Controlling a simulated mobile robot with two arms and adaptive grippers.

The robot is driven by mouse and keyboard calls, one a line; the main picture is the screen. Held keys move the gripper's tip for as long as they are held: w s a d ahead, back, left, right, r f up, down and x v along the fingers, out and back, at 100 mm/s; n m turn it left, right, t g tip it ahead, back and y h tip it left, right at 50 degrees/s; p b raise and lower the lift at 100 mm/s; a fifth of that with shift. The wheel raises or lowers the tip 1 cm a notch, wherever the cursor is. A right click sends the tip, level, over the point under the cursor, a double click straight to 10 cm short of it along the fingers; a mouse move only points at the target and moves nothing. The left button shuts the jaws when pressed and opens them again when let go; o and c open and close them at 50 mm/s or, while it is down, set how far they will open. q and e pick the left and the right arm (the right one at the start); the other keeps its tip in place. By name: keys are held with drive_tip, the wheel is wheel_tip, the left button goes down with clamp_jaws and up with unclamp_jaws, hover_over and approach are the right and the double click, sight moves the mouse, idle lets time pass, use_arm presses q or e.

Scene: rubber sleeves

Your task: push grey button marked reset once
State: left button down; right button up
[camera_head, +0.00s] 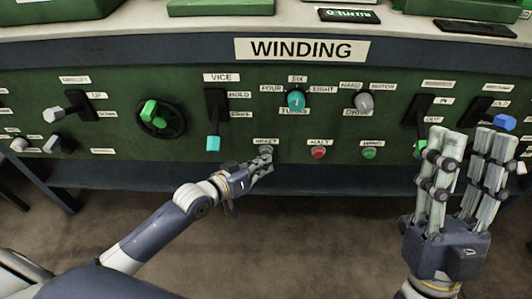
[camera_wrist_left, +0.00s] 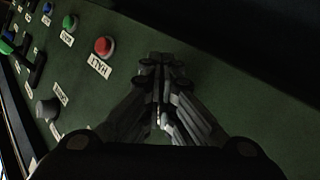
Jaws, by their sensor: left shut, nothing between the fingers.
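The grey button (camera_head: 266,151) under the RESET label sits low on the green panel in the head view, mostly covered by my left gripper. My left gripper (camera_head: 264,159) is shut and empty, with its fingertips right at the button; I cannot tell whether they touch it. In the left wrist view, the shut fingertips (camera_wrist_left: 161,65) are in front of the panel and the grey button is hidden behind them. My right gripper (camera_head: 470,140) is open and empty, raised in front of the panel's right part.
A red HALT button (camera_head: 318,152) and a green button (camera_head: 369,153) sit to the right of the grey one. A cyan-tipped VICE lever (camera_head: 213,142) is to the left. Above are a cyan knob (camera_head: 296,99) and a grey knob (camera_head: 363,103).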

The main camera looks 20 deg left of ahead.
use_arm(q)
drive_tip(key=shift+s+d+p, duration=0.15)
drive_tip(key=shift+s+p, duration=0.4)
drive_tip(key=shift+s, duration=0.1)
use_arm(e)
drive_tip(key=w+f+g+h, duration=0.1)
drive_tip(key=w+f+g, duration=0.2)
drive_tip(key=w, duration=0.1)
drive_tip(key=shift+w+a+f, duration=0.35)
drive_tip(key=shift+w, duration=0.05)
use_arm(q)
drive_tip(key=shift+s+d+p, duration=0.25)
drive_tip(key=shift+s+p, duration=0.35)
drive_tip(key=shift+s, duration=0.2)
drive_tip(key=shift+s+d+p, duration=0.2)
drive_tip(key=shift+s+p, duration=0.35)
drive_tip(key=shift+s, duration=0.25)
drive_tip(key=shift+s+d+p, duration=0.25)
drive_tip(key=shift+s+p, duration=0.35)
drive_tip(key=shift+s, duration=0.2)
use_arm(e)
drive_tip(key=w+f+g+h, duration=0.3)
drive_tip(key=f+g, duration=0.6)
drive_tip(key=f, duration=0.6)
drive_tip(key=shift+w+d, duration=0.45)
drive_tip(key=shift+w, duration=0.15)
use_arm(q)
drive_tip(key=shift+d+r, duration=0.1)
